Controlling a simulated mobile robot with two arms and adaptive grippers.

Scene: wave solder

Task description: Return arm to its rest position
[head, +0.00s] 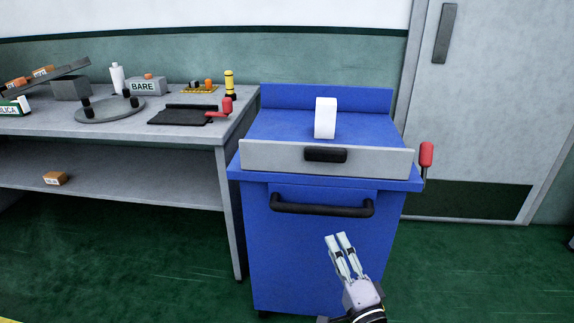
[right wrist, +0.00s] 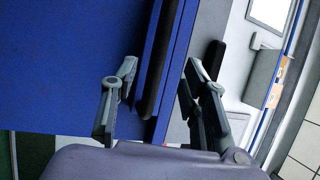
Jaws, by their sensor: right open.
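My right gripper (head: 341,237) is at the bottom of the head view, in front of the blue cabinet (head: 290,243). Its fingers point up toward the black bar handle (head: 322,208) on the cabinet front. In the right wrist view my right gripper (right wrist: 161,68) has its two fingers apart, with nothing held between them. The black handle shows beyond and between the fingers in that view; I cannot tell how far off it is. My left gripper is in neither view.
A white block (head: 325,118) stands on the cabinet top behind a grey panel (head: 230,155) with a black grip. A red-handled lever (head: 426,154) is at the cabinet's right side. A grey workbench (head: 180,133) with several items stands left. Green floor is open at right.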

